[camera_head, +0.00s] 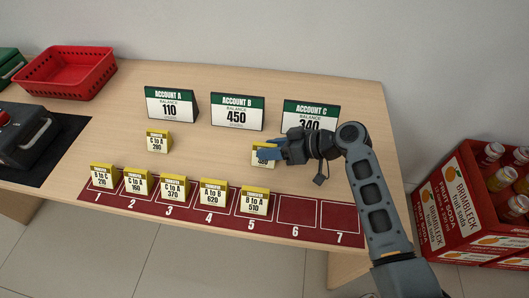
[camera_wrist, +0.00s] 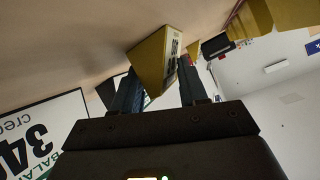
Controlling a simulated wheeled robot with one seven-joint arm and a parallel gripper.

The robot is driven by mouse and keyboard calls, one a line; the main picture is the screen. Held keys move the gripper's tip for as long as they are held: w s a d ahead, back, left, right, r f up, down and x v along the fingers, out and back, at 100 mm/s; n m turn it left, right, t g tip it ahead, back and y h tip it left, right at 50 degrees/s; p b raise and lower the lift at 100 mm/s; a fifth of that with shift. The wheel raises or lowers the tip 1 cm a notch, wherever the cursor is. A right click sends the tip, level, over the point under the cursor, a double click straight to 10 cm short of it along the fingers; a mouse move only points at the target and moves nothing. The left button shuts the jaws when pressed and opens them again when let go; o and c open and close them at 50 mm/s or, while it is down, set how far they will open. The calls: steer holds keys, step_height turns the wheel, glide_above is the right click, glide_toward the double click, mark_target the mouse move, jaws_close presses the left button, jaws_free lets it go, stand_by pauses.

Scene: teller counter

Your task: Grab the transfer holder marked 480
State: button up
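A small yellow-and-white transfer holder (camera_head: 261,156) stands alone on the counter in front of the Account B and C signs. My gripper (camera_head: 268,154) is at this holder, and a blue finger covers much of its label, so I cannot read its number for sure. In the wrist view the holder (camera_wrist: 155,60) shows between the two dark fingers (camera_wrist: 160,88). The fingers are well apart, one on each side of it, and I see no clear grip. Another loose holder, C to A 280 (camera_head: 158,141), stands further left.
Holders stand on numbered slots 1 to 5 of the red strip (camera_head: 298,211); slots 6 and 7 are bare. Account A (camera_head: 171,105), B (camera_head: 237,112) and C (camera_head: 309,115) signs stand behind. A red basket (camera_head: 70,72) is back left. Soda crates (camera_head: 455,205) stand right.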

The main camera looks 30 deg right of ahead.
steer(key=c, duration=0.7)
steer(key=shift+o, duration=0.2)
